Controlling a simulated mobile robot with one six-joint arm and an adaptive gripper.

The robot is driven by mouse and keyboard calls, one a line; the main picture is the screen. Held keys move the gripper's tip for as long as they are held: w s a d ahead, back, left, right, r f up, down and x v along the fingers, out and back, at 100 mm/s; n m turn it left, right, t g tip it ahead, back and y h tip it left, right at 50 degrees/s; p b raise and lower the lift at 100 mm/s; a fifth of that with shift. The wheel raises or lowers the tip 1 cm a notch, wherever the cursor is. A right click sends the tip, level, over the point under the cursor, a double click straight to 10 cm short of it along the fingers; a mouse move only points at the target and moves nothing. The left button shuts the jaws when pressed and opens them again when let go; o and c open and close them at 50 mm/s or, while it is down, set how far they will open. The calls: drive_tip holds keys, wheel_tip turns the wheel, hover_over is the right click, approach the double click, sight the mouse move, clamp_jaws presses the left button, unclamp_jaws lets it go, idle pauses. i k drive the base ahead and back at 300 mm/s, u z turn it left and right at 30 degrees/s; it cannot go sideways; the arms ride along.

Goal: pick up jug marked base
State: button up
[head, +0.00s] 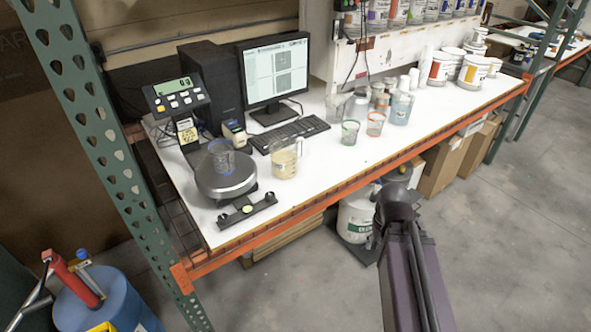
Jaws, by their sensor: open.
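A clear jug with a handle (285,163) and pale beige contents stands upright on the white bench, just right of the round scale. No readable "base" mark shows on it, so I cannot tell if it is the named jug. A clear cup (222,157) stands on the scale plate. Other clear vessels stand farther right, one with bluish contents (401,106). Part of my arm rises at the lower right, in front of the bench. I cannot make out my gripper in this view.
The scale (225,181) has a display (174,93) behind it, and a black bar (247,209) lies at the front edge. A keyboard (290,134) and monitor (275,75) stand behind the jug. An orange beam (330,175) edges the bench. A green upright (100,140) stands left.

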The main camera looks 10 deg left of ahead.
sight(283, 149)
drive_tip(key=z, duration=0.1)
drive_tip(key=k, duration=0.75)
drive_tip(key=u, duration=0.8)
drive_tip(key=i, duration=1.5)
drive_tip(key=u, duration=0.05)
